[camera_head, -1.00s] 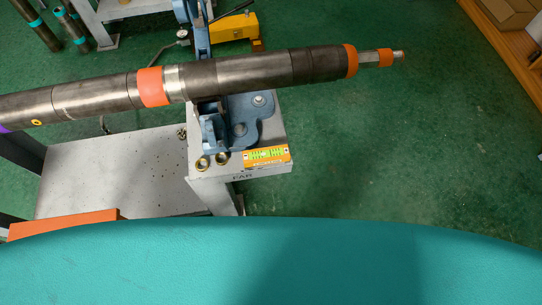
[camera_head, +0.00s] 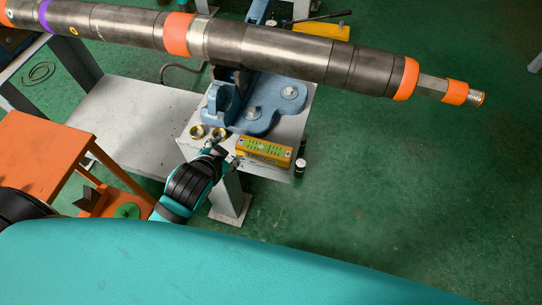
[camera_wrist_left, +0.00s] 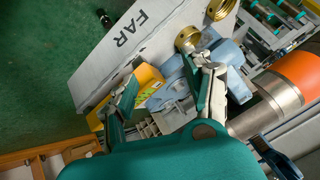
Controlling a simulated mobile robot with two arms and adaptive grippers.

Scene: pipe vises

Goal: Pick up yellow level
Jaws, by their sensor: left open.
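The yellow level (camera_head: 266,152) lies on the light grey plate near its front edge, with green showing on its upper face. My left gripper (camera_head: 226,156) is beside the level's left end, reaching up from below. In the left wrist view the gripper (camera_wrist_left: 165,95) is open, with its two fingers spread. The level (camera_wrist_left: 148,80) shows near the left finger, which hides part of it. I cannot tell whether they touch. My right gripper is not in view.
A blue vise (camera_head: 262,102) holds a long dark pipe (camera_head: 285,50) with orange bands across the view. Brass rings (camera_head: 197,132) sit left of the level, close to my gripper. An orange stand (camera_head: 40,150) is at the left.

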